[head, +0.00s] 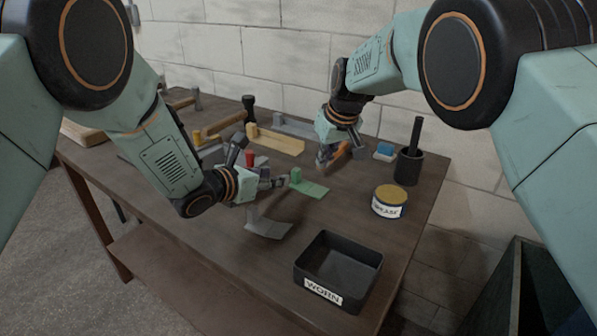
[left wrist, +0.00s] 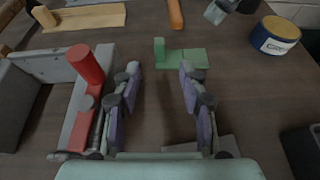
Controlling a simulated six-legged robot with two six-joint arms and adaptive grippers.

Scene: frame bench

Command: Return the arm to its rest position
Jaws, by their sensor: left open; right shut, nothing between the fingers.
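My left arm comes in from the left in the head view, and its gripper (head: 272,183) is low over the middle of the bench. In the left wrist view the left gripper (left wrist: 160,75) has its two fingers well apart with nothing between them. A green L-shaped piece (head: 311,189) lies just beyond the fingertips; it also shows in the left wrist view (left wrist: 182,58). My right gripper (head: 323,158) is shut and empty, low over the bench further back, beside an orange object (head: 342,151). Its fingertips are small and partly hidden in the head view.
The bench (head: 400,240) has a black WORN tray (head: 361,287) at the front, a yellow-lidded tin (head: 387,211) and a black cup (head: 408,170) at the right. A red piece (left wrist: 87,63) stands left of the left fingers. A yellow piece (head: 280,141) lies at the back.

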